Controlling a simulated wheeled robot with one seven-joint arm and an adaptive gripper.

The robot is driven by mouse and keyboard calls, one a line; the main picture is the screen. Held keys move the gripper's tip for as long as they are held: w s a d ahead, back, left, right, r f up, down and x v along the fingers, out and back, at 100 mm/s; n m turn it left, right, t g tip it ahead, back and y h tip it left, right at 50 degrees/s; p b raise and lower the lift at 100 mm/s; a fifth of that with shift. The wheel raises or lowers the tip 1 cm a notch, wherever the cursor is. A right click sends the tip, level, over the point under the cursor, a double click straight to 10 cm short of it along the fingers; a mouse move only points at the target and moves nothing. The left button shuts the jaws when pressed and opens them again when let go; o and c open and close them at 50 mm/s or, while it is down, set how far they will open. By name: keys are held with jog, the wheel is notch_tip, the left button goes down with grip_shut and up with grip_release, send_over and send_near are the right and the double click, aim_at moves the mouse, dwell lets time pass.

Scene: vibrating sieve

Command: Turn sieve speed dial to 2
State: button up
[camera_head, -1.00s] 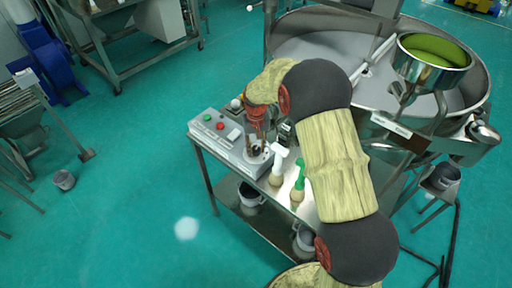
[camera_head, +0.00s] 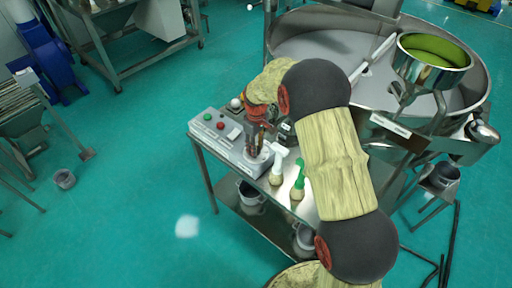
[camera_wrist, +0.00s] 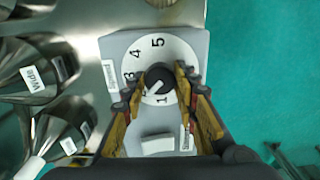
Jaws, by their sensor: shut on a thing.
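The speed dial is a black knob (camera_wrist: 158,78) on a white disc (camera_wrist: 170,50) with printed numbers. In the wrist view 1, 3, 4 and 5 can be read around it. A white pointer mark on the knob points down-left, between the 3 and the 1; a finger partly covers that area, so the exact number is unclear. My gripper (camera_wrist: 162,84) has a finger on each side of the knob and is shut on it. In the head view my gripper (camera_head: 256,150) reaches down onto the near end of the grey control box (camera_head: 228,148), and the dial is mostly hidden.
A green and a red button (camera_head: 220,126) sit at the box's far end. Two brushes, one white-handled (camera_head: 278,162) and one green-handled (camera_head: 299,180), stand close beside the box. Metal scoops (camera_wrist: 30,70) lie left in the wrist view. The large sieve (camera_head: 320,45) is behind.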

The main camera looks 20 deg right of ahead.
dwell(0.4)
jog(key=o, duration=1.2)
jog(key=shift+c, duration=0.2)
notch_tip(320, 180, up, 12)
